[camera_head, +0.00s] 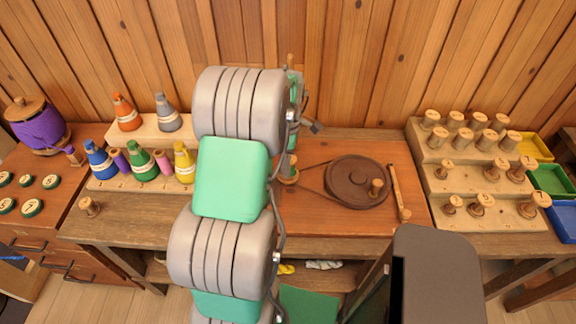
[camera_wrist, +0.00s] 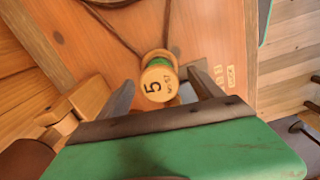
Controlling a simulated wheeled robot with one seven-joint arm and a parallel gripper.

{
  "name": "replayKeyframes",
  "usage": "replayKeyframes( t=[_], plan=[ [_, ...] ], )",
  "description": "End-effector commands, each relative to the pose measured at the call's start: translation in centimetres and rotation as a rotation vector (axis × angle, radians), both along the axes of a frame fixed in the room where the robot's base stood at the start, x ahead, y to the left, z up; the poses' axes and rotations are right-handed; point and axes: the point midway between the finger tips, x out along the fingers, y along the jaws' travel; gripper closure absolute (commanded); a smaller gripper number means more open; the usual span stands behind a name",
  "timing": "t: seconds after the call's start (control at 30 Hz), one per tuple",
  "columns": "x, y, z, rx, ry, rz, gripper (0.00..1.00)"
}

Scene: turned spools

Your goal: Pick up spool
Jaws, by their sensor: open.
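In the wrist view a wooden spool (camera_wrist: 157,82) stands with its round end toward me, marked with a 5. A band of green thread shows just under that end. My gripper (camera_wrist: 160,90) is open, with one dark finger on each side of the spool. The left finger looks close to it; I cannot tell whether either finger touches. In the head view my arm covers most of this spot, and only a wooden piece (camera_head: 289,177) shows beside it on the winder board.
The winder's brown wheel (camera_head: 358,182) with its belt lies to the right on the board. A stepped rack (camera_head: 433,184) with several wooden spools stands farther right, near coloured trays (camera_head: 551,179). Several coloured thread cones (camera_head: 101,160) stand at left. A loose wooden piece (camera_head: 90,207) sits on the bench.

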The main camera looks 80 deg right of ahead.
Motion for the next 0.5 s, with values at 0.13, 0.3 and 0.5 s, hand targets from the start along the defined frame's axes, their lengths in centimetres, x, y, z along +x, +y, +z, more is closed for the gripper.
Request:
replayKeyframes(
  t=[0.13, 0.3, 0.5],
  plan=[
    [0.0, 0.0, -2.5, 0.005, 0.000, -0.001, 0.24],
    [0.0, -0.1, -4.1, -0.001, 0.000, -0.001, 0.24],
    [0.0, -0.1, -4.2, -0.002, 0.000, -0.001, 0.28]
  ],
)
